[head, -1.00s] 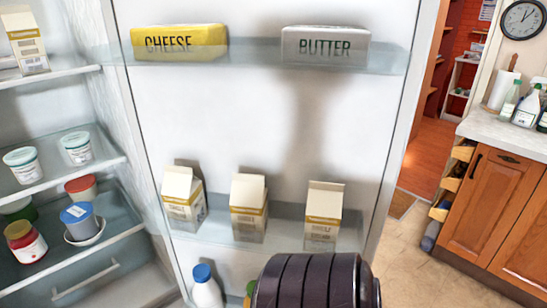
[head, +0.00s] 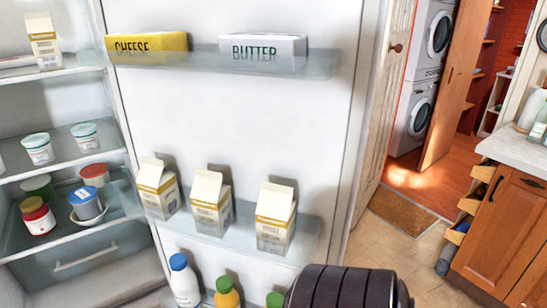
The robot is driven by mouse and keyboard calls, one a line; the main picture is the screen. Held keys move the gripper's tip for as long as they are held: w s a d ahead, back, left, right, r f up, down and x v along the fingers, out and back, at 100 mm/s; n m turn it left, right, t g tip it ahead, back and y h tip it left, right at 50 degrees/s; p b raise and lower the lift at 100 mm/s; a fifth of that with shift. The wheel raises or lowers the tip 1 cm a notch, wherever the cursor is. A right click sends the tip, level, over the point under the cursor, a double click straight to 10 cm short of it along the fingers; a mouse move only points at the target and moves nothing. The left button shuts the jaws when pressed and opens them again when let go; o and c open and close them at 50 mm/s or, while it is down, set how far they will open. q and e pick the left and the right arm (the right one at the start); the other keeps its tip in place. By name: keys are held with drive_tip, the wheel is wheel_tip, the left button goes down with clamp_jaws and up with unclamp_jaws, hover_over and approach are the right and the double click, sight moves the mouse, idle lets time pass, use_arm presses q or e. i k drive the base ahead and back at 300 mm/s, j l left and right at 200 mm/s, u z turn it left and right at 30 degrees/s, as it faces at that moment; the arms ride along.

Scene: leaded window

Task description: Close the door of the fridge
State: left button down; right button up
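The fridge door (head: 225,120) stands open, its inner side facing me and filling the middle of the head view. Its shelves hold a cheese pack (head: 147,47), a butter pack (head: 263,51), three cartons (head: 211,203) and several bottles (head: 184,280). The open fridge interior (head: 50,100) is at the left, with pots and a carton on its shelves. A dark ribbed part of my arm (head: 345,288) shows at the bottom, in front of the door's lower right. Neither gripper's fingers are in view.
Right of the door are a wooden room door (head: 385,80), a doorway with stacked washing machines (head: 412,115) and a brown mat (head: 401,212). A wooden cabinet (head: 500,235) with a pale counter stands at far right. Tiled floor (head: 385,245) lies clear between fridge door and cabinet.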

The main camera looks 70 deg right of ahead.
sight(306, 130)
drive_tip(key=k+l+u, duration=0.1)
drive_tip(key=k+l, duration=0.15)
drive_tip(key=l, duration=0.25)
drive_tip(key=k+l, duration=0.3)
drive_tip(key=l, duration=0.15)
drive_tip(key=k+l+u, duration=0.15)
drive_tip(key=k+l, duration=0.15)
drive_tip(key=l, duration=0.15)
drive_tip(key=i+l, duration=0.1)
drive_tip(key=l, duration=0.7)
drive_tip(key=i+l+u, duration=0.15)
drive_tip(key=l, duration=0.7)
drive_tip(key=i, duration=0.2)
